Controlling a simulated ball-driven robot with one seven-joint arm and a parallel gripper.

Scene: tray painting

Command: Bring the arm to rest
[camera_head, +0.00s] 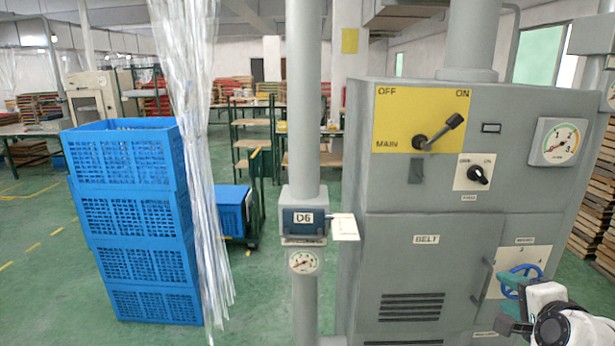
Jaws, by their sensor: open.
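My gripper (511,324) shows at the lower right, in front of the grey cabinet (398,259). A dark finger part points left, and the white and black arm end runs off towards the bottom right corner. I see nothing held in it, though the fingertips are small and partly hidden. A blue handwheel (517,274) on the cabinet shows just above the gripper. I cannot tell whether they touch.
The cabinet has a lever (440,133) on a yellow panel, a knob (478,175) and a gauge (559,142). A pole carries a D6 box (304,221) with a tag. Blue crates (128,222) are stacked at left beside hanging plastic strips (190,130). Green floor (262,310) lies open between.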

